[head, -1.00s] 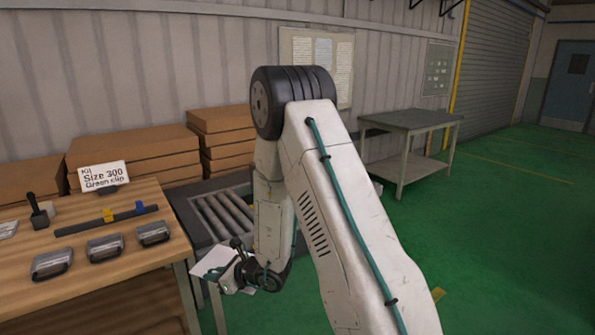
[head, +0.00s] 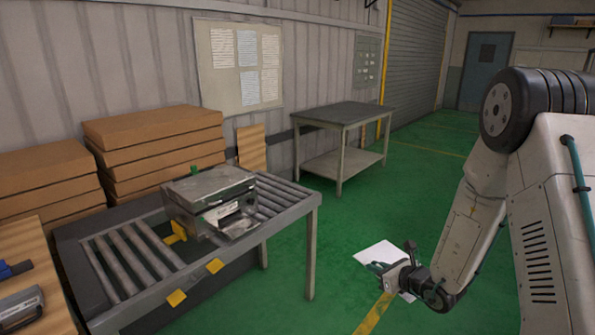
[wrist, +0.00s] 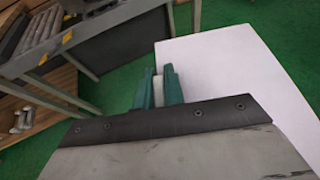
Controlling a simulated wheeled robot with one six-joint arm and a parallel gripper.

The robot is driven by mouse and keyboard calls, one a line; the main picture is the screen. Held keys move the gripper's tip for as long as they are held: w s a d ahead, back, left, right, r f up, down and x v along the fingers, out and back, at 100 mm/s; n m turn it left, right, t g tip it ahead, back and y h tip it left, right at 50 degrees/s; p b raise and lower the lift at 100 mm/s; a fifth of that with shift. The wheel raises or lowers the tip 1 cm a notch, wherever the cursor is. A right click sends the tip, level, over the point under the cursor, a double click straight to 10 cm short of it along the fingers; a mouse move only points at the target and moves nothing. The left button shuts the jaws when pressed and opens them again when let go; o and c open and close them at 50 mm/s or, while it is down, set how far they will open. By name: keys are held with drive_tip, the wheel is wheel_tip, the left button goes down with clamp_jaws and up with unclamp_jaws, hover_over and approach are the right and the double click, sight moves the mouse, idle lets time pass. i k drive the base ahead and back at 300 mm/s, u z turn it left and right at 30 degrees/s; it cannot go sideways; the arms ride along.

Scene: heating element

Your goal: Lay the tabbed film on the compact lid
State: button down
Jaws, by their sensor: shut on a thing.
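My gripper (head: 381,266) is shut on the tab of a white film (head: 379,250) and holds it in the air over the green floor, at the right of the head view. In the wrist view the green fingers (wrist: 158,92) pinch a pale tab, and the broad white film (wrist: 225,85) spreads to the right. A grey metal box (head: 206,190) stands on the roller conveyor, with a flat lid, a small green piece at its top and a label on its front. It is well left of my gripper. I cannot tell for sure that this is the compact lid.
The roller conveyor (head: 143,263) has yellow blocks along it. Stacked cardboard boxes (head: 155,147) stand behind it. A wooden bench with a grey handled part (head: 22,308) is at far left. A grey table (head: 345,114) stands at the back. Green floor is clear between.

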sight(212, 180)
drive_tip(key=z, duration=1.45)
drive_tip(key=k, duration=1.15)
drive_tip(key=u, duration=1.85)
drive_tip(key=i, duration=0.3)
drive_tip(key=u, duration=0.05)
